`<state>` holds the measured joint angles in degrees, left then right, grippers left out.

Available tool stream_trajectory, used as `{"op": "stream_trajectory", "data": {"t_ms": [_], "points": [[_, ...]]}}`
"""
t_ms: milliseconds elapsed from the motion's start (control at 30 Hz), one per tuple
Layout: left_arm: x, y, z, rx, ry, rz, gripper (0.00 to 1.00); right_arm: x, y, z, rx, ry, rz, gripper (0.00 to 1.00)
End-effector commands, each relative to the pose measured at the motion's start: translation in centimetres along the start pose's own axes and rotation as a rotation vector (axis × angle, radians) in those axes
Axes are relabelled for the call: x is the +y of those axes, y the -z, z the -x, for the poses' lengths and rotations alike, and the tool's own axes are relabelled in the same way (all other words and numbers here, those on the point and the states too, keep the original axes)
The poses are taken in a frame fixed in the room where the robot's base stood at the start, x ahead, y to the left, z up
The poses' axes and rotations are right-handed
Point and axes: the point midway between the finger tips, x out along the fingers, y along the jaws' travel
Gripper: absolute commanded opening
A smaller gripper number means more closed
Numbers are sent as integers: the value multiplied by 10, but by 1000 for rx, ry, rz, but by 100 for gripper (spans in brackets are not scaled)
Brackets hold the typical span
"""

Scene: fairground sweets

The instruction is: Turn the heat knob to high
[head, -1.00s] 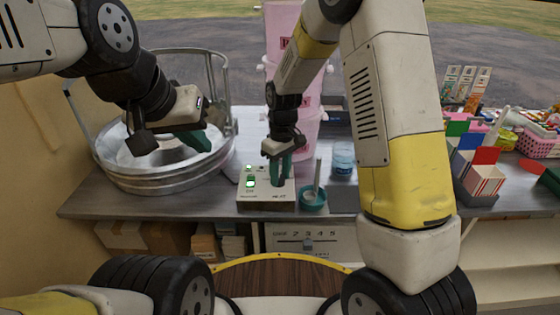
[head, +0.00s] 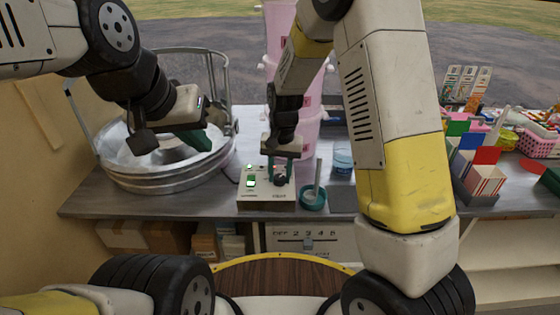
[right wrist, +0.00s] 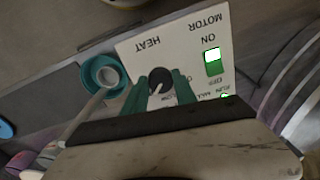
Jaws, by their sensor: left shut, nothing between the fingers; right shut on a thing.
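The control box (head: 252,203) is pale, with a MOTOR switch (head: 251,182) lit green and a black heat knob (head: 280,181) at its right. In the right wrist view the heat knob (right wrist: 160,80) sits between green fingers, under the upside-down word HEAT. A pale pointer line shows on its top; its exact setting is hard to read. My right gripper (head: 280,170) is shut on the knob from above; it also shows in the right wrist view (right wrist: 160,92). My left gripper (head: 195,140) is shut and empty above the round metal pan.
The metal pan (head: 165,182) stands left of the box. A teal cup (head: 313,198) with a stick is close to the box's right side, with a blue-lidded jar (head: 343,158) behind. A pink tower (head: 308,130) stands behind. Boxes and sweets crowd the right.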

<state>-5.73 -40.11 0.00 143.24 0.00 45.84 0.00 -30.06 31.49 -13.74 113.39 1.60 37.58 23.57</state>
Motion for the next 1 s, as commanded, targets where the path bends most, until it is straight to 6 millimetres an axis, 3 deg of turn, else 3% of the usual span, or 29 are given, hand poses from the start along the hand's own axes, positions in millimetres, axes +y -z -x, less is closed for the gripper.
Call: {"op": "stream_trajectory", "data": {"t_ms": [400,967,1000], "points": [[0,0,0,0,0,0,0,-1,2,2,14,3,-196,0],[0,0,0,0,0,0,0,-2,2,2,16,3,-227,0],[0,0,0,0,0,0,0,-2,2,2,16,3,-227,37]]}}
